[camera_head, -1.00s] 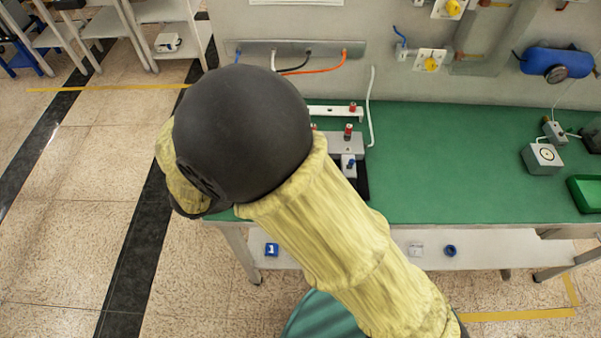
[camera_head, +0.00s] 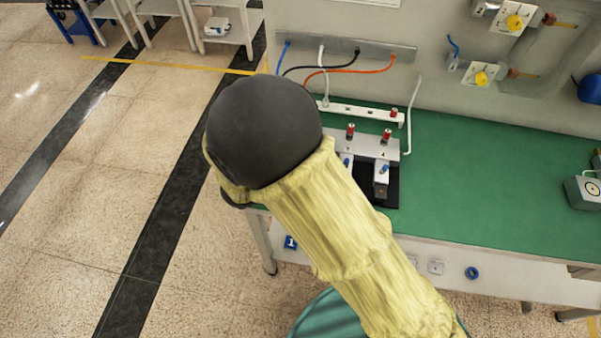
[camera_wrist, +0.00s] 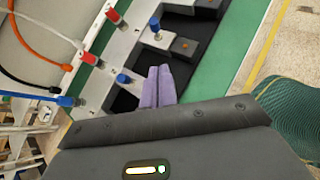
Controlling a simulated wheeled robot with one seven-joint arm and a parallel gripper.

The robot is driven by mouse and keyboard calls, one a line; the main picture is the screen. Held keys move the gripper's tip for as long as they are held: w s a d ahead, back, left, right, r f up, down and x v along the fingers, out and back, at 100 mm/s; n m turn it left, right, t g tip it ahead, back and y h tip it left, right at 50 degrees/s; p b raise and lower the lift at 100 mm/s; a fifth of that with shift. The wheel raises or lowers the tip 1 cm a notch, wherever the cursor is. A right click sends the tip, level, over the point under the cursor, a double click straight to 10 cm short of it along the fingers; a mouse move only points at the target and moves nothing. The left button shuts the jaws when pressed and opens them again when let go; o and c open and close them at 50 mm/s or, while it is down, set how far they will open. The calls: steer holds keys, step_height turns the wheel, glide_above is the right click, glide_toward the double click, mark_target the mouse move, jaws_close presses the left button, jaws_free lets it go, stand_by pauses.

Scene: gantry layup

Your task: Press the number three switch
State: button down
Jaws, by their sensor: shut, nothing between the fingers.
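A switch unit with a grey panel (camera_head: 372,146) on a black base (camera_head: 392,190) stands on the green bench. It carries red-topped posts (camera_head: 387,134) and blue-tipped switches (camera_head: 385,168); my arm covers its left part. A small dark mark below the right red post may be a numeral, so I cannot tell which switch is number three. In the wrist view, my gripper (camera_wrist: 159,69) has its purple fingers shut and empty over the unit. The fingertips appear just right of one blue-tipped switch (camera_wrist: 123,77); contact is unclear. Another blue-tipped switch (camera_wrist: 155,23) is farther up.
A white strip (camera_head: 345,109) with a red post lies behind the unit. Blue, white, black and orange cables run from a wall rail (camera_head: 340,50). The green bench top (camera_head: 470,165) is clear to the right, up to a grey box (camera_head: 583,192).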

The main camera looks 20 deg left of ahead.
steer(key=x, duration=0.3)
steer(key=shift+w+d, duration=0.1)
steer(key=shift+w, duration=0.05)
steer(key=shift+w+d+p, duration=0.4)
steer(key=shift+w+d, duration=0.25)
steer(key=shift+w, duration=0.2)
steer(key=shift+w+d+p, duration=0.4)
steer(key=shift+w+d, duration=0.25)
steer(key=shift+w, duration=0.25)
steer(key=shift+r+p, duration=0.2)
steer(key=shift+p, duration=0.2)
steer(key=shift+w, duration=0.1)
